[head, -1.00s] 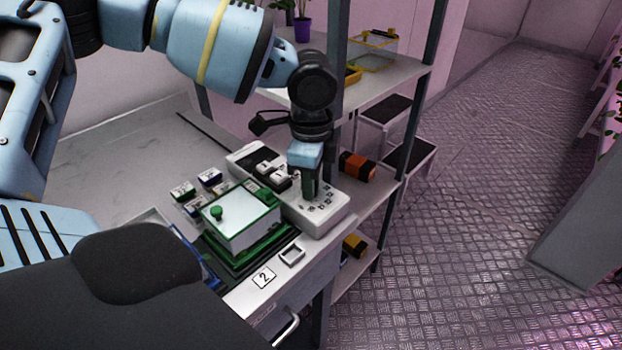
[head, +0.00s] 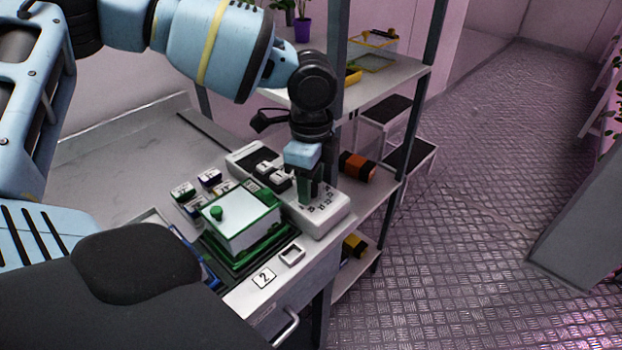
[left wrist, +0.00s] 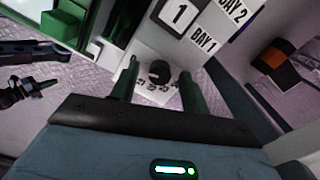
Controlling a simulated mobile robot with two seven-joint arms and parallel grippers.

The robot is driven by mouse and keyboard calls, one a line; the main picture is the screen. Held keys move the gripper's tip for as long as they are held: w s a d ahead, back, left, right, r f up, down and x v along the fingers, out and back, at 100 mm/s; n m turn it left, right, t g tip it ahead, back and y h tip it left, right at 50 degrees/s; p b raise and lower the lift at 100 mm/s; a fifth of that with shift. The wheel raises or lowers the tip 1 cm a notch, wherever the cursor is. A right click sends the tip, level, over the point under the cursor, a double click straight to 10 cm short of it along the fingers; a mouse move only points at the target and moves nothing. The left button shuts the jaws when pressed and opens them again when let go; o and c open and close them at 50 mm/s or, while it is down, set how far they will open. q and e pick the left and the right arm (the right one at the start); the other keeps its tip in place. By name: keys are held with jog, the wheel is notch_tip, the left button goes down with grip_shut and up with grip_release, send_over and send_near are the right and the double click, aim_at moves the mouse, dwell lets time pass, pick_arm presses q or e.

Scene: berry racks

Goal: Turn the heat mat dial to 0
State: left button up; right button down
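The heat mat dial, a small black round knob (left wrist: 160,72), shows in the left wrist view with printed numbers around it. It sits on a long white control box (head: 338,214) along the bench's right edge. My left gripper (head: 309,197) points down over the numbered end of this box. In the left wrist view its two green fingers (left wrist: 159,72) are apart, one on each side of the knob, with gaps showing. I cannot tell whether they reach down around it. In the head view the gripper hides the dial. My right gripper is not in view.
A green-framed box with a pale lid (head: 240,212) stands close left of the control box. Small labelled blocks (head: 184,190) sit behind it. A metal shelf rack (head: 405,70) rises to the right. Open floor (head: 470,200) lies beyond.

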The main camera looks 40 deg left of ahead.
pick_arm(q)
jog(key=shift+r, duration=3.9)
